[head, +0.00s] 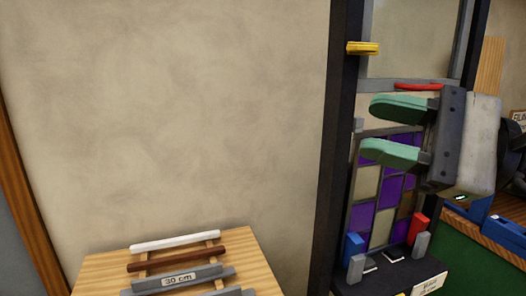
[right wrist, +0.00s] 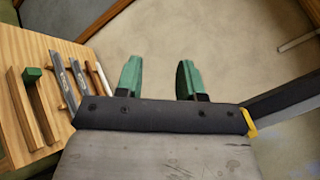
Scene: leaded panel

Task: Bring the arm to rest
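My right gripper (head: 370,127) reaches in from the right in the head view, its two green fingers pointing left. The fingers are spread apart with nothing between them. They hang in front of the leaded panel (head: 363,217), which has purple and cream panes and stands upright in a dark frame (head: 341,120). The gripper hides the panel's upper right part. In the right wrist view the gripper (right wrist: 158,68) is also open and empty, with plain floor or wall beyond its tips. My left gripper is not in view.
A wooden board (head: 100,268) at the bottom carries white, brown and grey bars, one labelled 30 cm. A yellow piece (head: 362,48) and a red piece (head: 418,86) sit on the frame. Blue (head: 353,246) and red (head: 417,228) blocks stand at the panel's foot. The wall at left is bare.

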